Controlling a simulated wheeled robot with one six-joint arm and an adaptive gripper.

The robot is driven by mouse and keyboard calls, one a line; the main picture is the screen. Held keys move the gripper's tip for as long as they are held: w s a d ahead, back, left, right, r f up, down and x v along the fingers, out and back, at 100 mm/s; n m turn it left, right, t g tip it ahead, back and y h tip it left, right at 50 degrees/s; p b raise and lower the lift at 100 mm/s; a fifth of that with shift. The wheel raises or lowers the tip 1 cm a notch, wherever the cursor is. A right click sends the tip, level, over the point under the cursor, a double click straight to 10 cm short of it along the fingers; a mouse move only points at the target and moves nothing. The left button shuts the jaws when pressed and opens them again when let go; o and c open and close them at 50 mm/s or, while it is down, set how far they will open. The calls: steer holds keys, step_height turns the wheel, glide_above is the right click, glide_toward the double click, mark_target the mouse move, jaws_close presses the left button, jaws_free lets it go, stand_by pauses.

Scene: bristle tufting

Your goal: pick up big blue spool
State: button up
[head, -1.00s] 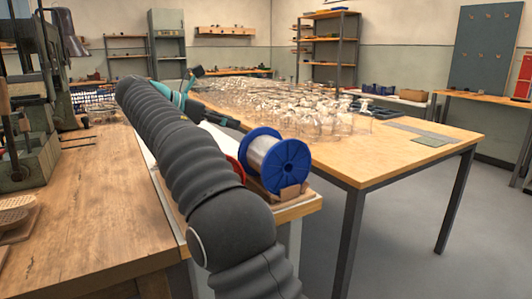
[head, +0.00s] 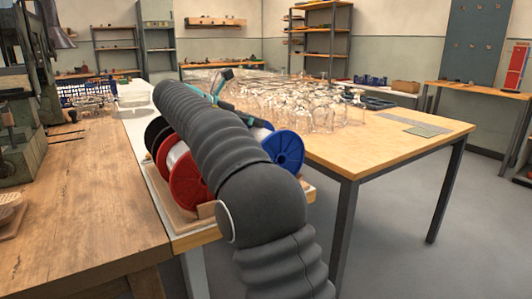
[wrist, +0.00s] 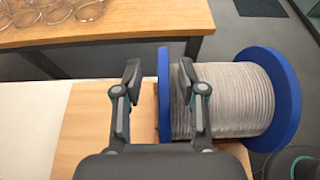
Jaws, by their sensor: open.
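The big blue spool (head: 285,150) has blue end discs and stands on a wooden holder on the narrow bench. My arm partly covers it in the head view. In the wrist view the blue spool (wrist: 250,98), wound with pale grey strand, lies at the right. My gripper (wrist: 160,82) is open and empty, with its fingers apart. In that view the spool's left blue disc shows between the two fingers, and the right finger overlaps the winding. I cannot tell how far the fingers are above it.
A red spool (head: 188,182) stands left of my arm, with a black one (head: 157,135) behind it. Many clear glasses (head: 300,105) crowd the wooden table (head: 400,145) beyond. A wooden workbench (head: 80,205) is at the left.

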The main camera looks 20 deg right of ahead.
mark_target(270, 124)
steer(key=x, duration=0.3)
steer(key=shift+s+d, duration=0.1)
steer(key=shift+d, duration=0.25)
jaws_close()
steer(key=shift+r, duration=0.15)
